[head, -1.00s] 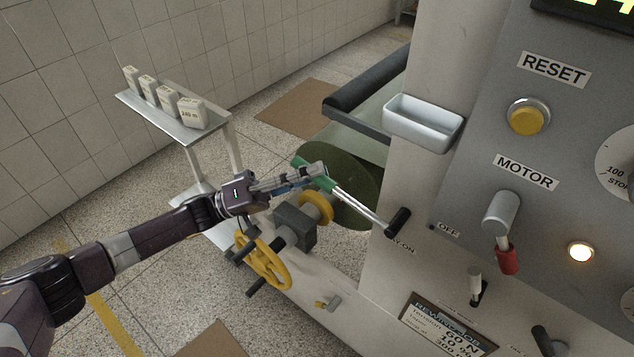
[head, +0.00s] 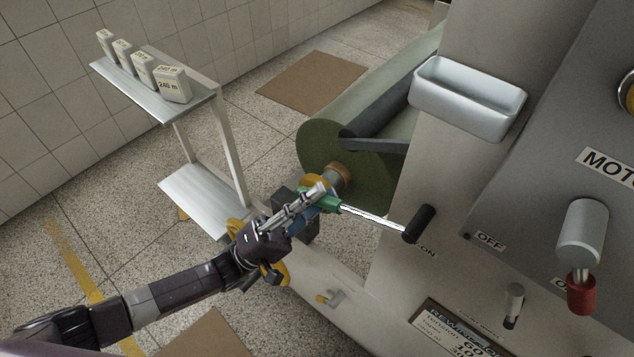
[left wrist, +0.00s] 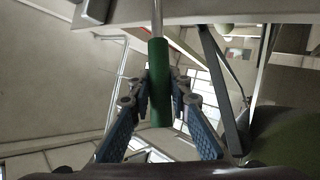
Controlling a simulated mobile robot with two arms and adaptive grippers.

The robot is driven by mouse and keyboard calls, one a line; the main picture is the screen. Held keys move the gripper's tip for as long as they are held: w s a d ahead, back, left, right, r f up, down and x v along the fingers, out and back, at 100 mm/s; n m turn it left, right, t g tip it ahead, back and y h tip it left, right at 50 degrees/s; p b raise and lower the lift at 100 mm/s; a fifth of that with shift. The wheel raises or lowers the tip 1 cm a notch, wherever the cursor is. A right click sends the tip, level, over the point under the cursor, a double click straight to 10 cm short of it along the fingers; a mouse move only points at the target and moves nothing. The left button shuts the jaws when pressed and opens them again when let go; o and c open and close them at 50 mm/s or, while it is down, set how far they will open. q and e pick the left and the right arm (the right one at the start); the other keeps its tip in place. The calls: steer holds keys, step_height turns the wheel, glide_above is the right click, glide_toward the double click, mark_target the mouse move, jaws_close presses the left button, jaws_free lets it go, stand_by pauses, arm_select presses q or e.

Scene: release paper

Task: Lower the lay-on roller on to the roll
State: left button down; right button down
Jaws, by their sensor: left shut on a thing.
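My left gripper (head: 312,200) is shut on the green grip (head: 328,203) of a steel lever (head: 372,215). The lever runs right to a black pivot (head: 418,223) on the machine's side, beside an "ON" label. In the left wrist view the green grip (left wrist: 159,85) lies between the two fingers. The dark lay-on roller (head: 395,108) lies along the upper side of the green roll (head: 322,140), on its dark arm (head: 378,146). I cannot tell for sure whether they touch. My right gripper is out of view.
A yellow handwheel (head: 276,274) and grey block sit close below my left gripper. A metal stand (head: 205,97) with several labelled white blocks is at the left. A grey tray (head: 467,98) and the motor switch (head: 582,235) are on the machine at the right.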

arm_select(q)
steer(key=shift+w+a+r+t, duration=0.1)
steer(key=shift+w+r+t, duration=0.1)
steer(key=shift+t, duration=0.1)
steer(key=c, duration=1.8)
jaws_free()
steer(key=shift+s+f, duration=0.1)
steer(key=shift+o, duration=0.2)
steer(key=shift+f, duration=0.1)
steer(key=v, duration=1.2)
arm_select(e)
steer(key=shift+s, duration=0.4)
arm_select(q)
steer(key=shift+a, duration=0.1)
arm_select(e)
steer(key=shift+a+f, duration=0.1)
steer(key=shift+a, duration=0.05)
